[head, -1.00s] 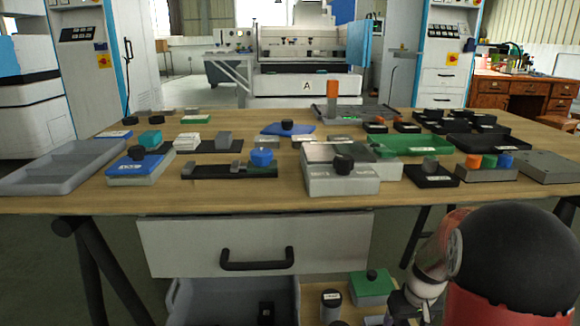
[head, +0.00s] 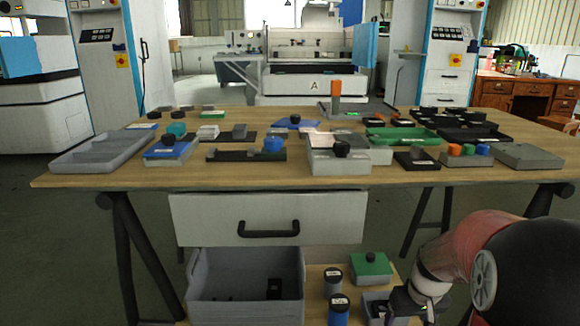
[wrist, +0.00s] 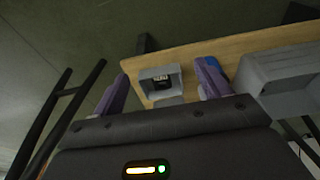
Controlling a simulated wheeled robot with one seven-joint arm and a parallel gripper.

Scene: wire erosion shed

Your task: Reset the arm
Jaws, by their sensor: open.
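My gripper (head: 424,305) is at the lower right of the head view, low beside the wooden lower shelf (head: 400,320) under the table. In the wrist view my gripper (wrist: 162,72) shows two purple fingers spread apart with nothing held between them. Beyond the fingers, a small grey box (wrist: 148,73) with a black labelled item (wrist: 161,81) inside sits on the wooden shelf, apart from the fingers. This small box also shows in the head view (head: 374,300), close to my gripper.
A large grey bin (head: 245,308), dark cylinders (head: 334,275) and a green-lidded box (head: 371,265) stand below the table. The tabletop (head: 110,180) carries many trays and blocks. A drawer (head: 205,220) with a black handle is shut. Table legs (head: 128,255) flank the space.

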